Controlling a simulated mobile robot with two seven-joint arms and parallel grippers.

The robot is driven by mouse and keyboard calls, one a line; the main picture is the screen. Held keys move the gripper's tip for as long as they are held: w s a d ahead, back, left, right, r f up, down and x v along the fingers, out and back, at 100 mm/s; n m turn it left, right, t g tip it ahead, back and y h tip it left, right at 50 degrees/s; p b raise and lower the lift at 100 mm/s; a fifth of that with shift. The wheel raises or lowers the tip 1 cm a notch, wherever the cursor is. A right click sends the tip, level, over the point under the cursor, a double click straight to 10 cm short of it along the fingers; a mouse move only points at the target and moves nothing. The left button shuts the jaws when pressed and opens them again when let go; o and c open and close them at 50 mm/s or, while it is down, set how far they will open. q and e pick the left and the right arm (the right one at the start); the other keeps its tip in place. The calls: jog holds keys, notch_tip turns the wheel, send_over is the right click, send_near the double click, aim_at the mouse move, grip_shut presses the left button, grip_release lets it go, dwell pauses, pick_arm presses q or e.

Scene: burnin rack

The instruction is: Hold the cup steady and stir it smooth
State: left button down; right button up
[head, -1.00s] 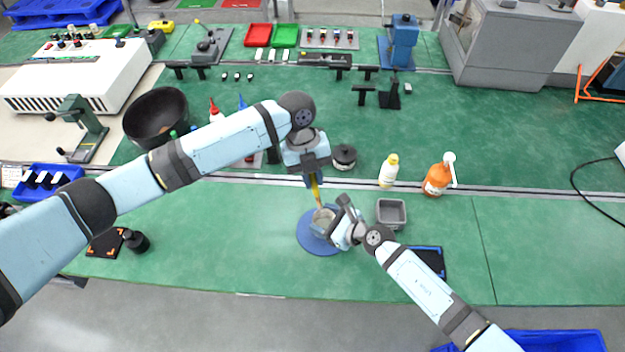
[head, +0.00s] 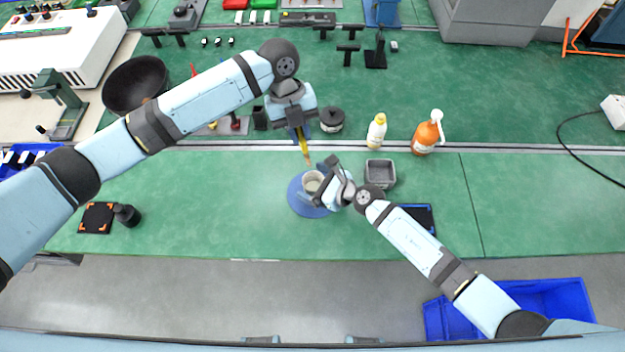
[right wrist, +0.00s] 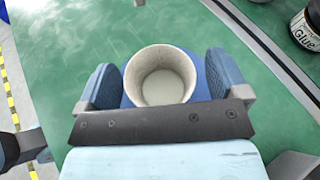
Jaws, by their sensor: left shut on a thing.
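A pale cup (head: 312,184) stands upright on a round blue mat (head: 297,205). The right wrist view looks into the cup (right wrist: 161,78), with a smooth light grey inside and no tool in it. My right gripper (head: 325,184) has its fingers (right wrist: 162,85) on either side of the cup, with narrow gaps showing. My left gripper (head: 299,128) is shut on a yellow stirring stick (head: 304,148). The stick points down, its brownish tip just behind and above the cup rim, apart from the cup.
A grey square tray (head: 380,174) sits right of the cup. A white bottle (head: 376,132), an orange bottle (head: 427,134) and a dark round jar (head: 332,119) stand behind.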

jog(key=shift+d, duration=0.1)
jog(key=v, duration=1.2)
jog(key=shift+r, duration=0.1)
